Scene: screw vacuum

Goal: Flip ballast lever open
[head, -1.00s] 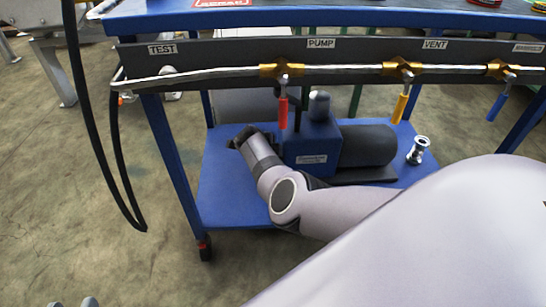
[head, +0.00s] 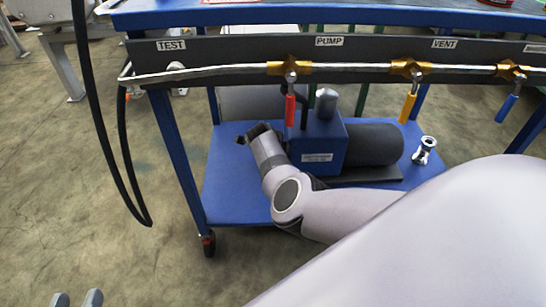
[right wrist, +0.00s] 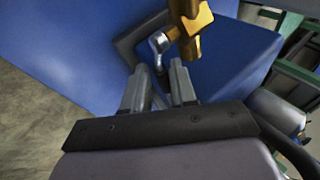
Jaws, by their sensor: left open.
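In the right wrist view, a brass fitting (right wrist: 194,30) with a silver lever (right wrist: 158,42) stands beside the blue pump body (right wrist: 235,65). I take this to be the ballast lever. My right gripper (right wrist: 158,68) is open, with two grey fingers apart just below the lever. I cannot tell whether they touch it. In the head view, my right gripper (head: 252,133) is at the left side of the blue pump (head: 318,147), and the ballast lever cannot be made out there. My left gripper (head: 76,299) shows only its separated fingertips at the bottom left.
The pump sits on the lower blue shelf (head: 228,190). Above it, a pipe rail carries brass valves with a red handle (head: 290,108), a yellow handle (head: 407,107) and a blue handle (head: 507,108). A black hose (head: 97,110) hangs at left. A metal fitting (head: 424,150) stands right of the pump.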

